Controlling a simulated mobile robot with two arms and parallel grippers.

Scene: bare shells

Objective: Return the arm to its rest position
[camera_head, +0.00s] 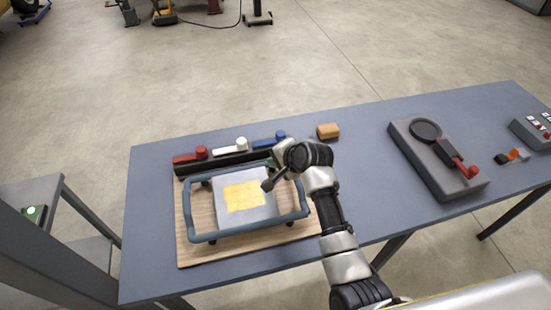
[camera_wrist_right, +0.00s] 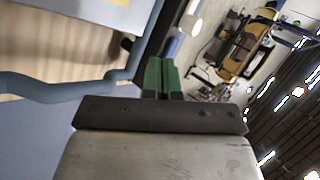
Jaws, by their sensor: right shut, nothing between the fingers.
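My right arm reaches in from the bottom right over the table. Its gripper (camera_head: 268,184) is shut and empty, above the right side of a blue-rimmed frame (camera_head: 215,237). In the right wrist view the green fingers (camera_wrist_right: 158,76) are together with nothing between them. The frame surrounds a grey panel with a yellow patch (camera_head: 243,196) and sits on a wooden board (camera_head: 195,252). I cannot tell whether the gripper touches the frame. My left gripper is not in view.
The blue-grey table (camera_head: 350,140) holds red, white and blue handles (camera_head: 230,146) in a row and an orange-brown block (camera_head: 328,131). A dark panel with a red lever (camera_head: 437,160) and a button box (camera_head: 535,130) stand at the right.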

